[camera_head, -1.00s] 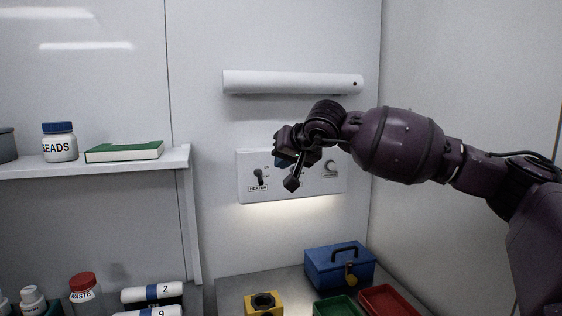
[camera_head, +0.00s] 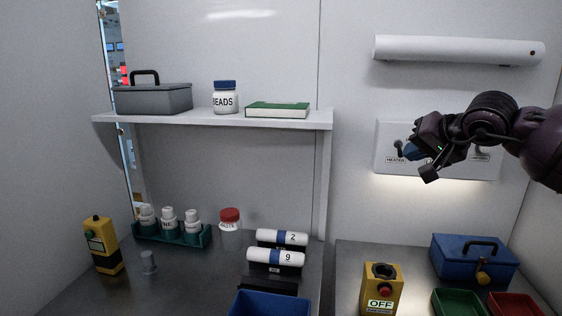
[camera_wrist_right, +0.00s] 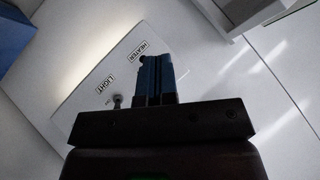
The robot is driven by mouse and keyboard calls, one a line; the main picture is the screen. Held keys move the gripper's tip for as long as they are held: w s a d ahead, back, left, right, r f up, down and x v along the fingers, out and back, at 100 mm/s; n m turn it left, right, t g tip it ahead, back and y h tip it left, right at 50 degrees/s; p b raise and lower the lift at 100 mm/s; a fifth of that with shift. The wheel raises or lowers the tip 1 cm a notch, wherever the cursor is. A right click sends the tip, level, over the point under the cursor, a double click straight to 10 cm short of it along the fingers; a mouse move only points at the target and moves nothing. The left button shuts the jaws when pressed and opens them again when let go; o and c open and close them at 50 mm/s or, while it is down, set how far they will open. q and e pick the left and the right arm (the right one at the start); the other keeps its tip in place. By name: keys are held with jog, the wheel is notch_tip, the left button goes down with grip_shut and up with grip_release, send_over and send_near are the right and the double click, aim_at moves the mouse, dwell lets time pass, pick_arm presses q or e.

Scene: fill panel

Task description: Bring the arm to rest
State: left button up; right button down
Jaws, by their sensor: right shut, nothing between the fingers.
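My right gripper (camera_head: 412,152) is in front of the white wall panel (camera_head: 382,165) at the right of the head view. The right wrist view shows its blue fingers (camera_wrist_right: 154,80) shut together with nothing between them. They cover part of the panel, which also shows there (camera_wrist_right: 90,75) with its HEATER and LIGHT labels. A dark switch (camera_head: 398,148) sits above the HEATER label, just left of the fingers. Whether the fingers touch the panel I cannot tell. My right arm (camera_head: 540,145) comes in from the right edge. My left gripper is not in view.
A white shelf (camera_head: 215,120) holds a grey case, a BEADS jar and a green book. Below stand a bottle rack (camera_head: 172,236), a yellow device (camera_head: 102,245) and numbered rolls (camera_head: 275,257). A yellow OFF box (camera_head: 381,290), blue toolbox (camera_head: 473,262) and trays stand below the arm.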

jog(key=s+a+f+m+y, duration=0.5)
jog(key=a+m+y, duration=0.1)
jog(key=a, duration=0.2)
jog(key=s+a+f+m+y, duration=0.4)
jog(key=a+f+m+y, duration=0.15)
jog(key=a, duration=0.25)
jog(key=s+d+f+n+t+h, duration=0.2)
jog(key=s+d+f+n+h, duration=0.3)
jog(key=n, duration=0.5)
jog(key=s+d+f+n+t+h, duration=0.15)
jog(key=d+f+n+h, duration=0.25)
jog(key=f+n+h, duration=0.45)
jog(key=s+d+f+n+t+h, duration=0.2)
jog(key=s+d+f+n+h, duration=0.25)
jog(key=n, duration=0.75)
jog(key=s+f+m+g+y, duration=0.1)
jog(key=s+f+m+g, duration=0.6)
jog(key=s, duration=0.5)
jog(key=s+f+m+g+y, duration=0.1)
jog(key=s+f+m+g, duration=0.55)
jog(key=s, duration=0.55)
jog(key=w+f+t, duration=0.8)
jog(key=f, duration=0.1)
jog(key=shift+a+t, duration=0.3)
jog(key=shift+a, duration=0.1)
